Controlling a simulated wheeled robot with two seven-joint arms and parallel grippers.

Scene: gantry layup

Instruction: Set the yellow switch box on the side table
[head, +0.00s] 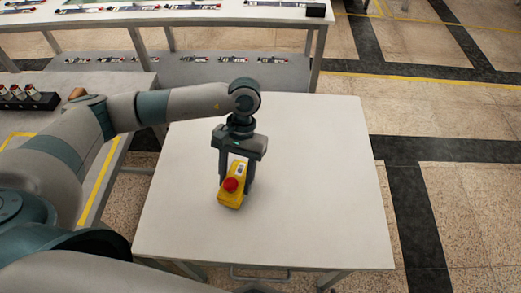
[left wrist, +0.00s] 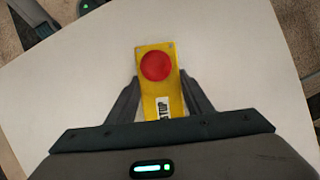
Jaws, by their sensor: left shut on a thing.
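The yellow switch box (head: 230,200) has a red round button and a white label. It is over the middle-left of the white side table (head: 310,190). My left gripper (head: 236,180) points down and is shut on the box, with a finger on each side. In the left wrist view the box (left wrist: 158,92) sits between the two fingers (left wrist: 160,100), with the white table top (left wrist: 250,75) beneath. I cannot tell whether the box touches the table. My right gripper is not in the head view.
The table top is clear around the box. A grey table (head: 100,82) at the left has a black rack (head: 28,101) with several parts. A long bench (head: 180,18) with several small items stands at the back. Open floor (head: 450,110) lies to the right.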

